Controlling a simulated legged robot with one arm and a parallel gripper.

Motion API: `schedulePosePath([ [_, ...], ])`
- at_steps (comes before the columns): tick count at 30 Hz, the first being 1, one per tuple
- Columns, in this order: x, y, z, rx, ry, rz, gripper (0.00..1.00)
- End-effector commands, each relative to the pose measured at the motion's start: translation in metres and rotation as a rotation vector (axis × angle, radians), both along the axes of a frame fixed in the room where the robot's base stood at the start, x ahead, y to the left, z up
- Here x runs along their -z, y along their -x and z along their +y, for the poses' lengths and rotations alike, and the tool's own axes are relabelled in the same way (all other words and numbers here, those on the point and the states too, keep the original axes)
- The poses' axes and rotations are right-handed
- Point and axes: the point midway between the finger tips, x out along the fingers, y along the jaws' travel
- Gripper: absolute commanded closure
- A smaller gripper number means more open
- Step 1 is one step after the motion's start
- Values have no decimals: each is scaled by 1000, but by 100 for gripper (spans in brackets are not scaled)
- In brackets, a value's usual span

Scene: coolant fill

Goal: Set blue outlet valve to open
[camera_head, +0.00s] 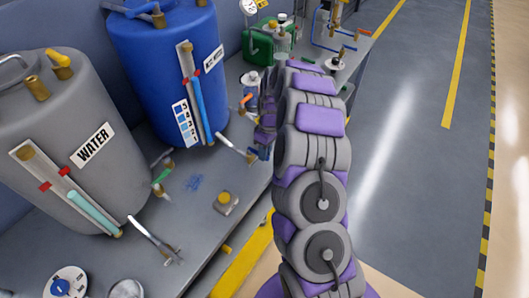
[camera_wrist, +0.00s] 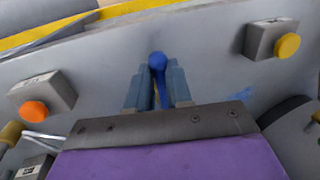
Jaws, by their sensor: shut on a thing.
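The blue outlet valve's lever (camera_wrist: 157,60), with a ball-shaped end, shows in the wrist view between the two grey-blue fingers of my gripper (camera_wrist: 157,78). My gripper is shut on the lever. The blue tank (camera_head: 150,60) stands at the upper middle in the head view, with a metal outlet pipe (camera_head: 232,146) low on its right side. My gripper (camera_head: 264,138) is at the end of this pipe, above the bench edge. In the head view my arm and gripper hide the blue lever. The valve body is hidden in the wrist view.
A grey WATER tank (camera_head: 60,140) stands left on the bench (camera_head: 190,215), with its own outlet pipe. A yellow button box (camera_wrist: 272,40) and an orange button box (camera_wrist: 40,98) flank my gripper. A green container (camera_head: 257,47) stands farther back. The floor at right is clear.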

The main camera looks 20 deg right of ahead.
Motion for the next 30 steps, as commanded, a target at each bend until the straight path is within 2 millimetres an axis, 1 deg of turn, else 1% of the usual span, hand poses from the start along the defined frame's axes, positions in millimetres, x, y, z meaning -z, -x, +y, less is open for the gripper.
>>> schedulePosePath([
  [1, -4, -6, -1, -1, 4, -18, 100],
  [10, -4, -6, -1, -2, 5, -19, 100],
  [11, -4, -6, -1, -2, 5, -19, 77],
  [18, -3, -3, -1, -2, 3, -11, 55],
  [26, -3, -2, -1, -2, 3, -6, 55],
  [30, -14, -3, -3, -2, 3, -8, 55],
])
